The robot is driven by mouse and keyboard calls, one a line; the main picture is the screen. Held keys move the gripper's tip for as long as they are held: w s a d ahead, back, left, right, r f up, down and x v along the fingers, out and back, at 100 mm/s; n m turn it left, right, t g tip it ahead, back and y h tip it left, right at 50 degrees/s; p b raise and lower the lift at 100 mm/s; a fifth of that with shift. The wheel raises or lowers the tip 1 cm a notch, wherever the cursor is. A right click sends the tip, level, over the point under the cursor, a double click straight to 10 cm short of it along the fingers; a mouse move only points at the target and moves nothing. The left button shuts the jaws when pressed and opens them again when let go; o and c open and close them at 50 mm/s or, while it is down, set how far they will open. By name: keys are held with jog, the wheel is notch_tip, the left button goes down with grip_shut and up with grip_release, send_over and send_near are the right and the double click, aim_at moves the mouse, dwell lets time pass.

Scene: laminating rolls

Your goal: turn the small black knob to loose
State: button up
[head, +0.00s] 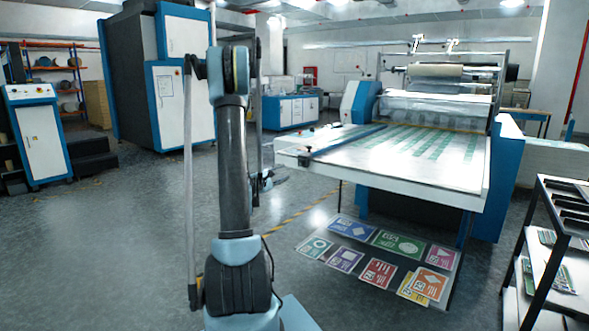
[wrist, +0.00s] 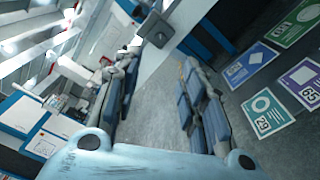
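My gripper (wrist: 162,60) shows in the wrist view with its two fingers apart and nothing between them. In the head view my gripper (head: 270,181) is partly hidden behind my own arm, left of the laminator's feed table (head: 400,163). A small dark fitting (wrist: 158,30) sits at the table's near corner in the wrist view, beyond the fingertips and apart from them. A dark fitting (head: 304,160) also shows at the table's left corner in the head view. Either may be the black knob; both are too small to tell, and no setting can be read.
A dark rack (head: 555,240) stands at right. A blue and white cabinet (head: 182,95) stands at the back left. The floor at left is clear.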

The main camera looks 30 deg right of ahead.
aim_at(299, 165)
jog(key=x, duration=1.4)
jog(key=shift+w+d, duration=0.15)
jog(key=shift+d, duration=0.15)
grip_shut()
